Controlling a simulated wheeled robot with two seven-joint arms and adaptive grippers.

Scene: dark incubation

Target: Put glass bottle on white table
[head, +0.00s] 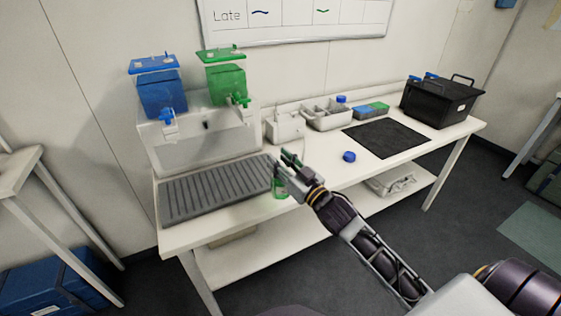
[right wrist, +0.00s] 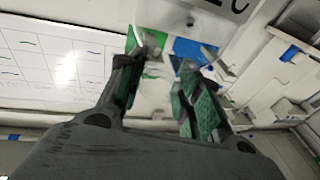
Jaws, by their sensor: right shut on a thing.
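The glass bottle (head: 279,188) shows as a small greenish transparent shape at the front edge of the white table (head: 320,178), just right of the grey ribbed tray. My right gripper (head: 287,166) is shut on it, and its fingers and wrist hide part of the bottle. I cannot tell whether the bottle's base touches the table. In the right wrist view, the two green-padded fingers (right wrist: 165,95) stand apart, and the bottle between them is hard to make out. My left gripper is not in view.
The ribbed tray (head: 215,190) lies before a translucent stand with blue (head: 160,92) and green (head: 226,80) containers. A blue cap (head: 349,156) sits right of my gripper. A black mat (head: 387,138) and black box (head: 440,103) are farther right. Table around the cap is clear.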

